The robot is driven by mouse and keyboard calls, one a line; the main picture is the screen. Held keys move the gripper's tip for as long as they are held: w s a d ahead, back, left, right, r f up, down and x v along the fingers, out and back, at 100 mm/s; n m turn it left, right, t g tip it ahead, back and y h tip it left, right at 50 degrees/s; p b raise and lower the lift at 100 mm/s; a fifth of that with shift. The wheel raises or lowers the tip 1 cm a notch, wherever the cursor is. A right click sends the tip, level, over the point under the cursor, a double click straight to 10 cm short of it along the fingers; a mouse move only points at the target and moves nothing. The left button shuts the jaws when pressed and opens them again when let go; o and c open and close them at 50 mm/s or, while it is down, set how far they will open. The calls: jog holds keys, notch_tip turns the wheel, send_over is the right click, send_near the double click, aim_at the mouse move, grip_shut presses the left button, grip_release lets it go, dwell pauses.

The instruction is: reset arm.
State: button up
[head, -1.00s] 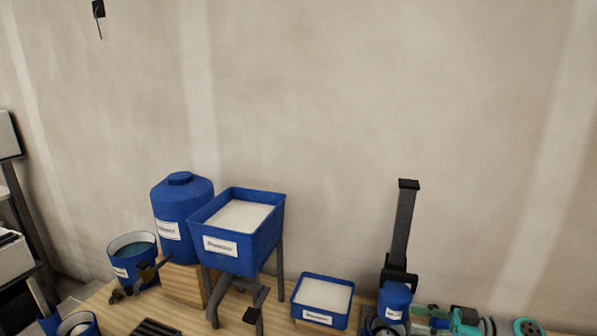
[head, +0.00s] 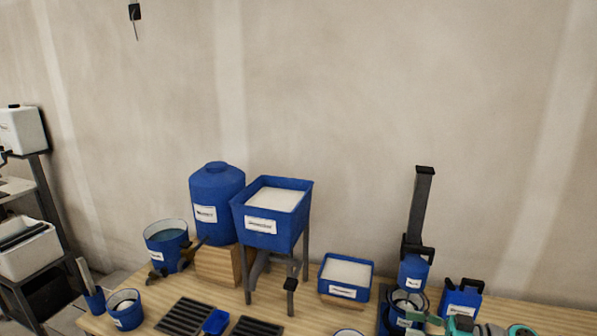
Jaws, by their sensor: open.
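Parts of my arm (head: 462,324), grey with teal caps, show at the bottom right edge, in front of the workbench. Most of the arm is cut off by the lower edge. I cannot make out my gripper or its fingers in this view.
A wooden workbench (head: 555,316) runs along the bottom. It bears a blue drum (head: 215,190), a blue hopper (head: 270,228) on legs, a low blue bin (head: 345,280), buckets (head: 167,243) and a dark upright stand (head: 421,205). A shelf rack (head: 45,190) stands left.

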jog(key=s+a+f+m+t+h, duration=0.25)
jog(key=s+a+f+m, duration=0.2)
jog(key=f, duration=0.55)
jog(key=s+a+f+m+t+h, duration=0.1)
jog(key=s+a+f+m+h, duration=0.3)
jog(key=f, duration=0.6)
jog(key=s+a+f+m+h, duration=0.1)
jog(key=s+f+m+h, duration=0.15)
jog(key=s+f, duration=0.35)
jog(key=s+a+f+m+h, duration=0.2)
jog(key=s+f+h, duration=0.1)
jog(key=s, duration=0.6)
jog(key=s+d+r+m+t+h, duration=0.1)
jog(key=s+r+h, duration=0.1)
jog(key=s, duration=0.6)
jog(key=s+d+r+m+t+h, duration=0.1)
jog(key=s+r+h, duration=0.1)
jog(key=s, duration=0.5)
jog(key=s+r+t, duration=0.1)
jog(key=s+r, duration=0.5)
jog(key=r, duration=0.3)
jog(key=s+r+n+t, duration=0.1)
jog(key=s+r+t, duration=0.1)
jog(key=s+r, duration=0.4)
notch_tip(320, 180, up, 4)
jog(key=shift+r+h, duration=0.1)
jog(key=shift+h, duration=0.3)
